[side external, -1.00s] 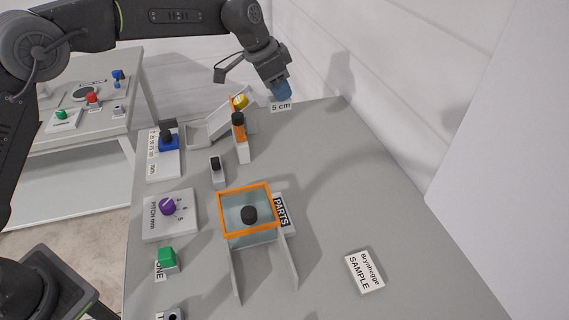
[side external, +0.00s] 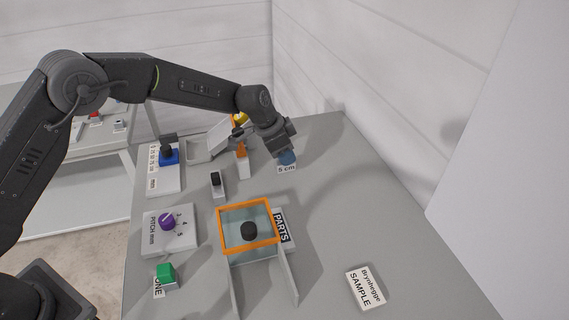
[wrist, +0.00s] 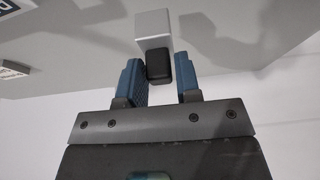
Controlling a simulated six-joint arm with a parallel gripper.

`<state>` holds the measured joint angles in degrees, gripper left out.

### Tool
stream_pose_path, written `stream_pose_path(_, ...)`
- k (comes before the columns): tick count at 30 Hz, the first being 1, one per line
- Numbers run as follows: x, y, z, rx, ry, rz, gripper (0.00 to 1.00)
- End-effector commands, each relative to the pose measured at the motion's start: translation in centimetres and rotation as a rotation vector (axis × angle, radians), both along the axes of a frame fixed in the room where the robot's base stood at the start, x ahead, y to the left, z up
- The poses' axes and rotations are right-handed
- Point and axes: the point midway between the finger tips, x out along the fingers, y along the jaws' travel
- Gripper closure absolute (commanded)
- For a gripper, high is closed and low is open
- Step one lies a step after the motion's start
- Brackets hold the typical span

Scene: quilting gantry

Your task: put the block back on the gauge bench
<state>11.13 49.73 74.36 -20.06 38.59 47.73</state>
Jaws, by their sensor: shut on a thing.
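The block is near the far right part of the grey bench (side external: 340,215). I cannot tell whether it touches the surface. Nothing in view is labelled as the gauge bench; a second bench (side external: 85,150) stands at the back left, partly hidden by my arm.
An orange-rimmed PARTS bin (side external: 248,227) stands mid-bench. A black-topped switch (side external: 216,184), an orange-and-black upright piece (side external: 241,156), a purple PITCH knob (side external: 167,221) and a green button (side external: 166,273) stand left. A SAMPLE plate (side external: 366,287) lies front right. The bench's right side is mostly clear.

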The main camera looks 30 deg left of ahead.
Motion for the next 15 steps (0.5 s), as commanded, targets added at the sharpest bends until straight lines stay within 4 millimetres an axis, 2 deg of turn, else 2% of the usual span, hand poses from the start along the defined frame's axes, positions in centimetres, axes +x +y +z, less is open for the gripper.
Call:
stream_pose_path(7,-0.1,0.0,-3.2,0.001,0.003,0.001,0.99)
stream_pose_path(15,0.0,0.0,-3.5,0.001,-0.001,0.000,0.99)
